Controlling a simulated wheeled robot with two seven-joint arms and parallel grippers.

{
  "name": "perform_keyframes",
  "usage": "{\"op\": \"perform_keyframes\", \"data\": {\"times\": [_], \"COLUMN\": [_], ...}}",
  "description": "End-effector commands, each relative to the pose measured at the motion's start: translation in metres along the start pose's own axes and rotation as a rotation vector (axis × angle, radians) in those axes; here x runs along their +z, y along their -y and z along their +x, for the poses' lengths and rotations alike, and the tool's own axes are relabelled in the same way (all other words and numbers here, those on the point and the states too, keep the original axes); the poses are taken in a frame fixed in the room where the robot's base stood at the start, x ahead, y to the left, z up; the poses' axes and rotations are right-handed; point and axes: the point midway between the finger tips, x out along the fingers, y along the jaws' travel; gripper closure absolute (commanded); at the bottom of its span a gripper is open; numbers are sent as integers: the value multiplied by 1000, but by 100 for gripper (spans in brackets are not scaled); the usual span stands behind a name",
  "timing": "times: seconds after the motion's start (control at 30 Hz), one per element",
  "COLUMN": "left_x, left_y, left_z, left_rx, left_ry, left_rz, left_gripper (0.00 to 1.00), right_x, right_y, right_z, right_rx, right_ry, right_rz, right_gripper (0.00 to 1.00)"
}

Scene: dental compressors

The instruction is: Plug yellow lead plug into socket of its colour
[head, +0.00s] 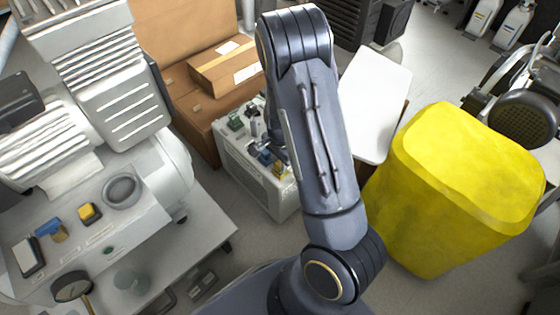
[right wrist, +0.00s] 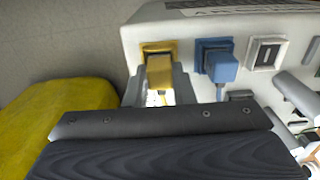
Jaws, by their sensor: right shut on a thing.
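The yellow socket (right wrist: 158,46) is on the top panel of a white unit, in the right wrist view. The yellow lead plug (right wrist: 160,72) is directly in front of it, between the fingers of my right gripper (right wrist: 159,88), which is shut on it. Plug and socket overlap in this view; I cannot tell how deep the plug sits. A pale lead (right wrist: 162,98) runs down from the plug between the fingers. In the head view my arm hides most of my right gripper. My left gripper is not in view.
A blue plug (right wrist: 222,67) sits in a blue socket just right of the yellow one. A rocker switch (right wrist: 267,53) is beyond it. The white unit (head: 262,185) stands near cardboard boxes (head: 222,68). A large yellow bin (head: 455,190) stands right of my arm; a compressor (head: 125,180) is left.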

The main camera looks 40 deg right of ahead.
Motion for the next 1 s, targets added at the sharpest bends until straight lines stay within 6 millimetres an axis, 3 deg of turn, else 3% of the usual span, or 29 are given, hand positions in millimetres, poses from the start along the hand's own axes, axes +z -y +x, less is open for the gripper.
{"op": "perform_keyframes", "data": {"times": [0.27,0.3,0.47,0.67,0.8,1.0], "left_x": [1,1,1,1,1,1], "left_y": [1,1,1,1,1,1], "left_z": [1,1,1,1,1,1], "left_rx": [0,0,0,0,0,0], "left_ry": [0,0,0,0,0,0], "left_rz": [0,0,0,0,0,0], "left_gripper": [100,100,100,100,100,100], "right_x": [0,0,0,0,0,0], "right_y": [0,0,0,0,0,0], "right_z": [3,3,3,3,3,3], "right_rx": [0,0,0,0,0,0], "right_ry": [0,0,0,0,0,0], "right_rz": [0,0,0,0,0,0], "right_gripper": [99,75,54,52,37,37]}}
